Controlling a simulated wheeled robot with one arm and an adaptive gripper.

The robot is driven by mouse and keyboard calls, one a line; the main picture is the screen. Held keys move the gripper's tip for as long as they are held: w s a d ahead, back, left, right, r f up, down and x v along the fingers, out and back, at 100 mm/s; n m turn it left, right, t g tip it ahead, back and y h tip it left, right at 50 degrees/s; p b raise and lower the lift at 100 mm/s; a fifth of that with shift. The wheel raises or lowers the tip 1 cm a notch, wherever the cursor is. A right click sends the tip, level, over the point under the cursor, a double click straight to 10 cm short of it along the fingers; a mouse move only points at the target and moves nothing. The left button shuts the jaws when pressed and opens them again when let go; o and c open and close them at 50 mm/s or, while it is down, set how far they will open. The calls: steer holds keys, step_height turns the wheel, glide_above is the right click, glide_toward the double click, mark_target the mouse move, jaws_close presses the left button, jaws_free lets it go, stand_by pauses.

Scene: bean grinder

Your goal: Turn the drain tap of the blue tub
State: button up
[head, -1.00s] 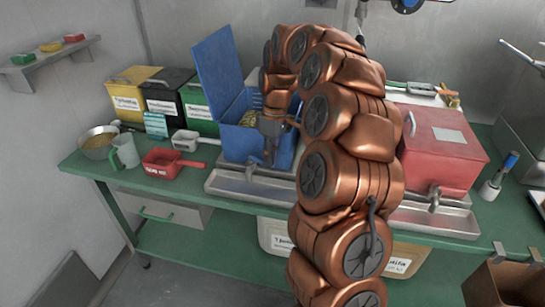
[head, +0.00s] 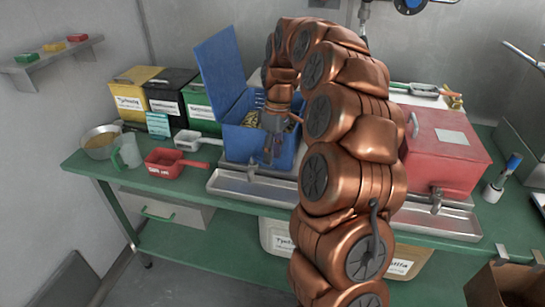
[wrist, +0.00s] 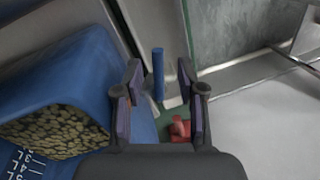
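The blue tub (head: 240,143) stands on the bench with its lid raised and beans inside. It also shows at left in the wrist view (wrist: 75,75). Its drain tap (head: 251,173), small and metallic, sticks out low at the front above a drip tray (head: 225,186). My gripper (head: 269,157) hangs fingers-down before the tub's front, a little right of and above the tap. In the wrist view my gripper (wrist: 160,95) is open. A narrow blue bar (wrist: 158,72) shows between its fingers; I cannot tell whether it belongs to the tap or whether anything touches it.
A red tub (head: 445,150) with its own tap stands at right. A red scoop (head: 170,163), a white scoop (head: 190,140), a mug (head: 130,152) and a metal bowl (head: 100,141) are at left. Yellow, black and green bins line the back. My arm hides the bench's middle.

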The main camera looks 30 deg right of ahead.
step_height(320, 180, up, 8)
steer(key=shift+r, duration=0.15)
stand_by(0.3)
